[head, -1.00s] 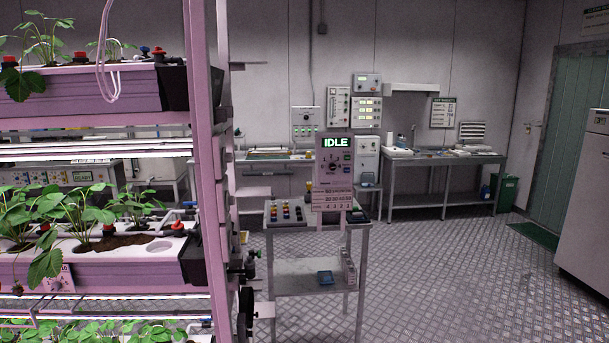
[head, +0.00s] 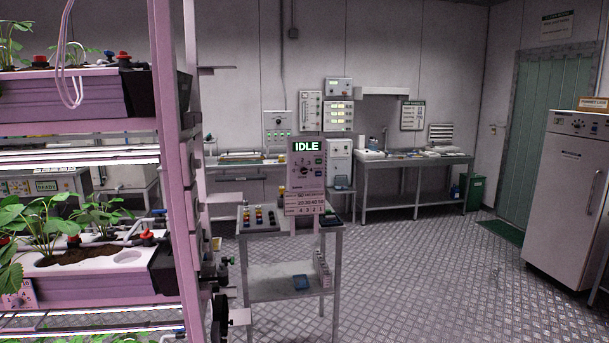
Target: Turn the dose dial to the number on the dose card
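A pale card (head: 304,203) with rows of numbers is at the panel's bottom; the lower row seems to read 4, 3, 2, 1. I cannot tell whether this is the dose card. Neither of my grippers is in view.
A pink plant rack (head: 178,190) fills the left side. The grey cart (head: 262,232) holds coloured bottles. A workbench (head: 400,161) stands against the back wall and a white cabinet (head: 562,190) at the right. The metal floor (head: 430,270) between them is clear.

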